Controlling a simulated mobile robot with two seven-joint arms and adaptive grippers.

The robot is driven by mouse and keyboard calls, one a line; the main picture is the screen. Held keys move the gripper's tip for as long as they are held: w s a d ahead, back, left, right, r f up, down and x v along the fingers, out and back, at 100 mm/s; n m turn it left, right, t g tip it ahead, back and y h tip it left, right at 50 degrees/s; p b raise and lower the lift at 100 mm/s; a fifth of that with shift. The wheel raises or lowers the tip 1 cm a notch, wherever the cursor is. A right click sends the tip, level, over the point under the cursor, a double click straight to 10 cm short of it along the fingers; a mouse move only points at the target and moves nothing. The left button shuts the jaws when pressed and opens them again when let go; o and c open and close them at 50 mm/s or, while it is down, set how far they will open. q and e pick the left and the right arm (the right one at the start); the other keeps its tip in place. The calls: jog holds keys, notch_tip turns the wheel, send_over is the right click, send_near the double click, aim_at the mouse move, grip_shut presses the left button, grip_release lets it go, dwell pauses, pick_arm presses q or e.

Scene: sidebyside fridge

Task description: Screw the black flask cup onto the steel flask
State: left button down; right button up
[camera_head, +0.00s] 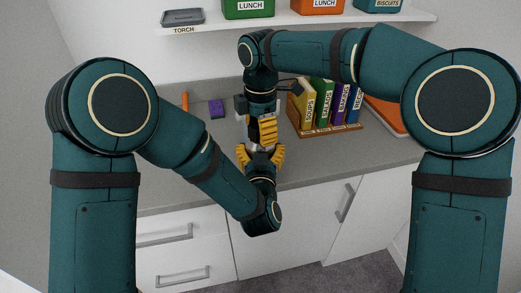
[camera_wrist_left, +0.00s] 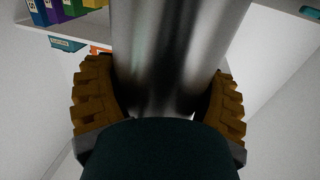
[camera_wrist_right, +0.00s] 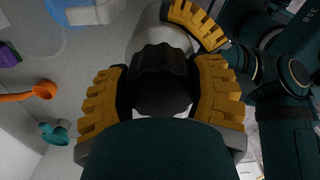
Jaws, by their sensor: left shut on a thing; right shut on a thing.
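The steel flask (camera_wrist_left: 180,55) fills the middle of the left wrist view. My left gripper (camera_head: 262,158) is shut around its side, with ridged yellow fingers on both sides. The black flask cup (camera_wrist_right: 162,82), dark and ribbed, sits between the yellow fingers of my right gripper (camera_head: 264,128), which is shut on it. In the head view my right gripper points down directly above my left one. The right wrist view shows the cup in line with the pale flask behind it. I cannot tell whether the cup touches the flask or its thread; the fingers hide the join.
Books in a wooden rack (camera_head: 330,131) stand to the right on the grey counter (camera_head: 195,165). A purple block (camera_head: 216,108) and an orange item (camera_head: 185,101) lie to the left. A shelf (camera_head: 300,22) with labelled boxes is above. White drawers (camera_head: 180,250) are below.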

jog(key=m, duration=0.7)
jog(key=shift+m, duration=0.4)
jog(key=m, duration=0.7)
jog(key=shift+m, duration=0.3)
jog(key=m, duration=0.3)
jog(key=shift+m, duration=0.4)
jog(key=m, duration=0.3)
jog(key=shift+m, duration=0.4)
jog(key=m, duration=0.6)
jog(key=shift+f, duration=0.1)
jog(key=o, duration=1.3)
jog(key=shift+o, duration=0.2)
